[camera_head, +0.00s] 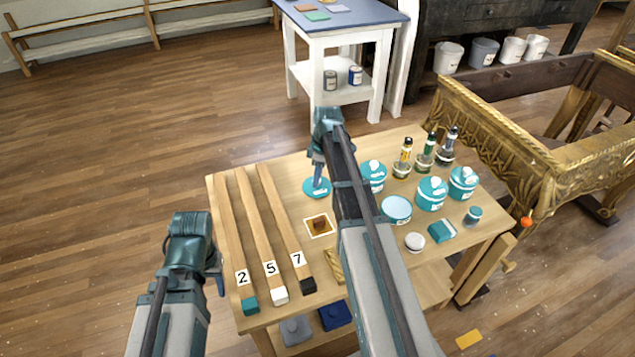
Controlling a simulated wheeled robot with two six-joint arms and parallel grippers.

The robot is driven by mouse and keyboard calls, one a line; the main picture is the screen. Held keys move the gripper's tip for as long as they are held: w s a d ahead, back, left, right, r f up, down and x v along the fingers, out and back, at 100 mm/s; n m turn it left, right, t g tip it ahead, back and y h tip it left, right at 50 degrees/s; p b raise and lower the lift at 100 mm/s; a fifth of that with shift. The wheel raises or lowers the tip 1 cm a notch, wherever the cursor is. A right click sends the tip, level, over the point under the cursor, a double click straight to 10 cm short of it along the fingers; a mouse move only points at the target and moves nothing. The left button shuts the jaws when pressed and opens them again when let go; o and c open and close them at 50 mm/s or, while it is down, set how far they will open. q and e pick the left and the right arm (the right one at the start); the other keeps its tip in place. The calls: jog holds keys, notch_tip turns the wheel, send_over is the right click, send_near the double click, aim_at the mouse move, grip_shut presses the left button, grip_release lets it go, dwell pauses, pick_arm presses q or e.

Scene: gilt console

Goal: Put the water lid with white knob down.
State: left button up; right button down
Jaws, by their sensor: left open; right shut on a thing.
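My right gripper (318,165) is shut on a teal round lid (317,188) with white lettering on it. It hangs over the back middle of the wooden table (285,190), left of the jars; I cannot tell whether it touches the table top. The lid's knob is hidden by the fingers. A teal jar (397,210) without a lid, pale blue inside, stands right of my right forearm. My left gripper (218,275) is open and empty, off the table's left edge.
Lidded teal jars (431,194) and several bottles (425,152) crowd the right side. Three long sticks (250,235) labelled 2, 5 and 7 lie at left. Bare wood surrounds the held lid's left side.

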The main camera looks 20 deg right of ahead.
aim_at(322, 186)
jog(key=shift+f, duration=0.15)
jog(key=c, duration=0.6)
grip_release()
notch_tip(322, 186, up, 12)
jog(key=d+p, duration=0.1)
jog(key=p, duration=1.1)
jog(key=shift+s, duration=0.45)
jog(key=shift+d, duration=0.1)
